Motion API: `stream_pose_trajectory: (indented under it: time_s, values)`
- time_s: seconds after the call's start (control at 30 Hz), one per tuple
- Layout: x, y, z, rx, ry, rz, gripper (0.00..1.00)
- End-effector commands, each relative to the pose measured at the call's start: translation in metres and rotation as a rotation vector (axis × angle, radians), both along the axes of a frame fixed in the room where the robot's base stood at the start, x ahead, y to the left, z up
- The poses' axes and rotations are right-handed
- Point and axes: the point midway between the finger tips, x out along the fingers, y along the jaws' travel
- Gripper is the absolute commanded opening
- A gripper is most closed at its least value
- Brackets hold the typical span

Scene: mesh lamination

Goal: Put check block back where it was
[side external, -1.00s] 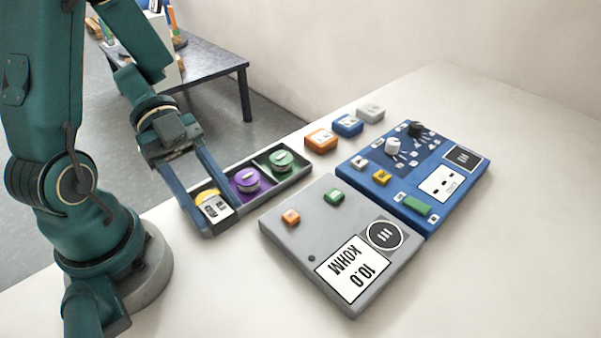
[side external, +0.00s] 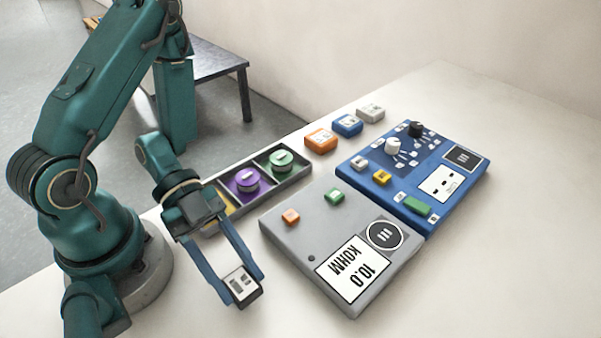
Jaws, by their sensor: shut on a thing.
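My gripper (side external: 247,291) is shut on a small dark block with a white, marked top face, the check block (side external: 239,284). It holds the block over the bare table, left of the grey panel and in front of the tray. I cannot tell whether the block touches the table. The dark tray (side external: 306,174) lies behind my gripper. A purple round piece (side external: 244,181) and a green round piece (side external: 281,161) sit in its compartments. Its near yellow compartment (side external: 229,206) is mostly hidden by my arm.
A grey panel (side external: 300,248) with a "10.0 KOHM" label stands close to the right of my gripper. A blue panel (side external: 455,205) with knobs is beyond it. Orange (side external: 320,139), blue (side external: 347,124) and pale (side external: 370,113) blocks line the back. The front table is clear.

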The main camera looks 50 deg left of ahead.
Motion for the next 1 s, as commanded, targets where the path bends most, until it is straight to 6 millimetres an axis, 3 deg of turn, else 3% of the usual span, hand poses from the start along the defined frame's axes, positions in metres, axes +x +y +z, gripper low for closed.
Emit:
stream_pose_trajectory:
  time_s: [0.87, 0.9, 0.93, 1.0]
  values:
    - [0.000, 0.000, -0.015, 0.000, 0.000, 0.001, 0.00]
    - [0.000, 0.000, -0.015, 0.001, 0.000, 0.001, 0.64]
    - [0.000, 0.000, -0.015, 0.001, 0.000, 0.001, 0.76]
    - [0.000, 0.000, -0.015, 0.001, 0.000, 0.001, 0.79]
